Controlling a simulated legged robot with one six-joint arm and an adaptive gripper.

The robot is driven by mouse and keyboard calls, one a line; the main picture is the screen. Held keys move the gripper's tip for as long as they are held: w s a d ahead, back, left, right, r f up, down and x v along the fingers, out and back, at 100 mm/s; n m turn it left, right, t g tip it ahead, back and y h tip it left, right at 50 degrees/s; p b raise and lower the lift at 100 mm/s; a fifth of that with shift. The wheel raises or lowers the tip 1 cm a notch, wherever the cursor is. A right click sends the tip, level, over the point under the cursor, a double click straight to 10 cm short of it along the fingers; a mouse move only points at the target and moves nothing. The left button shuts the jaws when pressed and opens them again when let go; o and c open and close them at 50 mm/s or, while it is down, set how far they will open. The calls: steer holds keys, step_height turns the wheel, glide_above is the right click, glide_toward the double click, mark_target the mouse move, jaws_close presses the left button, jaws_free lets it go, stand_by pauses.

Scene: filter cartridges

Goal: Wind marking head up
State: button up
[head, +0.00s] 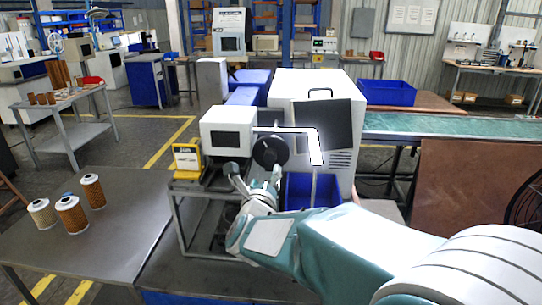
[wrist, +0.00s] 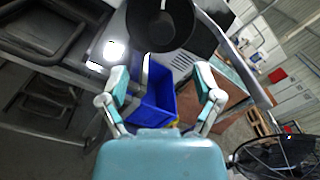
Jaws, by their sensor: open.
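A white marking machine head (head: 228,131) with a dark screen stands on a bench at the picture's centre. A round black handwheel or knob (head: 270,151) is at its right side. It also shows large at the top of the wrist view (wrist: 160,24). A white bent bar (head: 317,146) is beside the wheel. My gripper (head: 254,176) is open and empty, just below and in front of the wheel. In the wrist view my gripper's fingers (wrist: 158,82) are spread apart, below the wheel and apart from it.
A blue bin (head: 312,190) sits right of my gripper, below the large white cabinet (head: 305,100). Several filter cartridges (head: 71,214) stand on the left grey table (head: 125,225). A green conveyor (head: 450,127) runs right.

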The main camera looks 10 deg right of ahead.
mark_target(270, 159)
steer(key=x, duration=0.9)
steer(key=shift+w+d, duration=0.1)
steer(key=shift+w, duration=0.1)
steer(key=shift+s, duration=0.15)
steer(key=c, duration=1.1)
jaws_close()
